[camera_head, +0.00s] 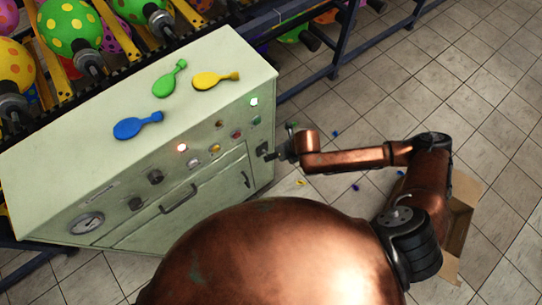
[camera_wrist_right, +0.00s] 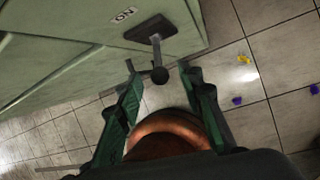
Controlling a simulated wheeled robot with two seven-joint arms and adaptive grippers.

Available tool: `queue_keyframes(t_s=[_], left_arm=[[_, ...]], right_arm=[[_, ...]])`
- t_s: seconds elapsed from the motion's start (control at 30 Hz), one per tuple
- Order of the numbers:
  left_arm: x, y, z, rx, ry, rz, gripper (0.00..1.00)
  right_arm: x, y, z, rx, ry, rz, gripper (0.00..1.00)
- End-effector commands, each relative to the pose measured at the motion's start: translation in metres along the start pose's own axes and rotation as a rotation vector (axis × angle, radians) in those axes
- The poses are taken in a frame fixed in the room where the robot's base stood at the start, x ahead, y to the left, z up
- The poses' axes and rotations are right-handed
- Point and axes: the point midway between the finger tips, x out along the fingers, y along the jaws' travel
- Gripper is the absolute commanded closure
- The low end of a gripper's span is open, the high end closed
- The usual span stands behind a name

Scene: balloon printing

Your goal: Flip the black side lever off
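The black side lever (camera_wrist_right: 163,45) sticks out from the side of the pale green machine in the right wrist view, ending in a round black knob (camera_wrist_right: 159,75). Its dark base plate is fixed beside a label reading "ON" (camera_wrist_right: 124,14). My right gripper (camera_wrist_right: 158,70) is open, with one green-padded finger on each side of the knob and visible gaps between. In the head view the right gripper (camera_head: 287,151) is at the machine's right side, by the lever's base (camera_head: 263,149); the knob is hard to make out there. My left gripper is not in view.
The machine cabinet (camera_head: 75,160) carries blue (camera_head: 138,125), green (camera_head: 170,79) and yellow (camera_head: 214,80) flat balloons on top. A cardboard box (camera_head: 460,215) stands behind my right arm. Small colored pieces lie on the tiled floor (camera_head: 400,85), which is mostly clear at right.

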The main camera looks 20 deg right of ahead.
Motion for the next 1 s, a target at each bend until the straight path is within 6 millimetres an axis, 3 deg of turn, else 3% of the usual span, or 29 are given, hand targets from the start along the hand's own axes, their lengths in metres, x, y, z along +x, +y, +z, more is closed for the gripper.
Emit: queue_keyframes(t_s=[0.2, 0.57, 1.0], left_arm=[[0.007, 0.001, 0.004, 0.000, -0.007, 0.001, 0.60], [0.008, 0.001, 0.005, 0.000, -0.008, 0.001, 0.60], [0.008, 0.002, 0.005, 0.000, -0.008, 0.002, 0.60]], right_arm=[[0.026, 0.000, -0.001, 0.001, 0.001, 0.000, 0.65], [0.029, 0.000, 0.000, 0.001, -0.001, 0.000, 0.66], [0.029, 0.000, 0.000, 0.001, -0.001, 0.000, 0.96]])
